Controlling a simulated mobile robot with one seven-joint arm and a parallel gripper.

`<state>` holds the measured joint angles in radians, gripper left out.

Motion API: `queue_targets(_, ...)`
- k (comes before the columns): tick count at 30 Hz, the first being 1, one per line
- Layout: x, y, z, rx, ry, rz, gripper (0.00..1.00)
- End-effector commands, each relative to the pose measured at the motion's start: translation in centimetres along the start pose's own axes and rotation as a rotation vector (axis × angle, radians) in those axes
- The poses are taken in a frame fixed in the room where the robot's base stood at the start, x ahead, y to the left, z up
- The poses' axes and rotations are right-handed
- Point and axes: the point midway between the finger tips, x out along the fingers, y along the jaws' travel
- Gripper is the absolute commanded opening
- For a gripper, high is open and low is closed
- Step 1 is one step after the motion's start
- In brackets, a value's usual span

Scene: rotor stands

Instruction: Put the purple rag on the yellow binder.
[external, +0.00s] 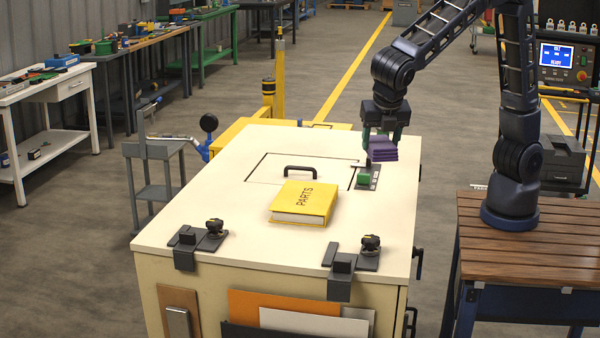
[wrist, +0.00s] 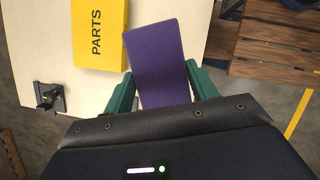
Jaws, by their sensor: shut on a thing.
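The purple rag (external: 383,148) is a folded stack held in my gripper (external: 380,136), above the right side of the cream bench top. In the wrist view the rag (wrist: 158,62) sits between the two green fingers of my gripper (wrist: 160,88). The yellow binder (external: 304,203), marked PARTS, lies flat on the bench top, to the left of the rag and nearer the camera. In the wrist view the binder (wrist: 100,35) is at the upper left, apart from the rag.
The cream bench top (external: 200,215) has a black handle (external: 300,168) behind the binder. A small green object (external: 364,179) on a dark plate (external: 374,172) sits below the rag. Dark clamps (external: 369,250) line the front edge. The left of the top is clear.

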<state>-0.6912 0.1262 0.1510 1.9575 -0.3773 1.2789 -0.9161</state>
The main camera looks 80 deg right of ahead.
Motion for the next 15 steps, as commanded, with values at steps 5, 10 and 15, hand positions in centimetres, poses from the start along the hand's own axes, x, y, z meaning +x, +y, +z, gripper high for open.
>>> queue_targets(5, -0.6, 3.0, 1.8, 0.050, 0.002, -0.021, 0.35)
queue_targets(10, -0.5, 8.4, 5.3, 0.145, 0.003, -0.060, 0.35)
queue_targets(15, 0.0, 13.2, 9.2, 0.235, 0.003, -0.097, 0.35)
